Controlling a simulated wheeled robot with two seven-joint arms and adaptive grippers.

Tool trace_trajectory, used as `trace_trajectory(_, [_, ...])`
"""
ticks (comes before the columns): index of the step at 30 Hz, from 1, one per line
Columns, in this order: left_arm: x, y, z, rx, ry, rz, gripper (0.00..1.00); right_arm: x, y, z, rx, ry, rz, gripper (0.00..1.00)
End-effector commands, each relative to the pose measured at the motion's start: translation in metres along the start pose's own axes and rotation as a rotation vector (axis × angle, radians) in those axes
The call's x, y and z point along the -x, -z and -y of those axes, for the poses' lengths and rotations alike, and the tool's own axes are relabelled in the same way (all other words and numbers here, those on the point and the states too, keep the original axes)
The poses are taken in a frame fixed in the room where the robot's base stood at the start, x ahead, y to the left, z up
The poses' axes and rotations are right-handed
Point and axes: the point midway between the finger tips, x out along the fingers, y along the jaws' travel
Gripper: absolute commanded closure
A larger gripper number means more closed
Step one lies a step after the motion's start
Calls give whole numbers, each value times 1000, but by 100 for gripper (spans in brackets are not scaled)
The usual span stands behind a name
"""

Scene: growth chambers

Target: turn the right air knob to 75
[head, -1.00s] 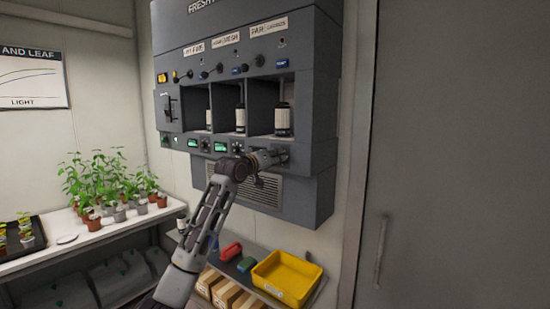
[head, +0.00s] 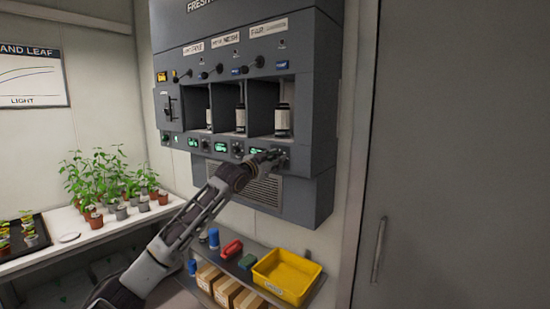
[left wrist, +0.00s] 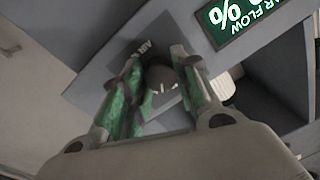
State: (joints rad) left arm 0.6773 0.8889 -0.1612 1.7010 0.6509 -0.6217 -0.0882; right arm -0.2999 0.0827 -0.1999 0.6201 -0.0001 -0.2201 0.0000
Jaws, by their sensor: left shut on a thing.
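The grey air panel (head: 215,60) hangs on the back wall with three bays in a row, each holding a bottle. Below the bays runs a strip of green displays and knobs. My left gripper (head: 276,155) is at the right end of this strip, where it hides the right air knob. In the left wrist view, my left gripper (left wrist: 159,62) has its two fingers on either side of the round dark right air knob (left wrist: 160,77), shut on it. The green air flow display (left wrist: 240,16) beside it is upside down and cut off, so its number cannot be read. My right gripper is not in view.
A low shelf below holds a yellow bin (head: 287,276), a red object (head: 231,249) and cardboard boxes (head: 226,290). Potted plants (head: 105,180) stand on a white bench at left. A grey door (head: 455,150) fills the right side.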

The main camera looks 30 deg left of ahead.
Motion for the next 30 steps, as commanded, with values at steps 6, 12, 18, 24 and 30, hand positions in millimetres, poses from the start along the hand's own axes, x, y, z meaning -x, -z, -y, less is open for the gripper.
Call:
trace_trajectory(6, [-1,-3,-2,-127,-6,2,94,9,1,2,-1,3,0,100])
trace_trajectory(12, [-1,-4,-2,-184,-6,-2,94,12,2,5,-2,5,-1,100])
trace_trajectory(18, [-1,-4,-2,-196,-6,-4,94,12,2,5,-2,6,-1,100])
trace_trajectory(24, [-1,-4,-2,-195,-7,-4,94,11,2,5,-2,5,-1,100])
trace_trajectory(30, [-1,-4,-2,-194,-6,-5,51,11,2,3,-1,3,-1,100])
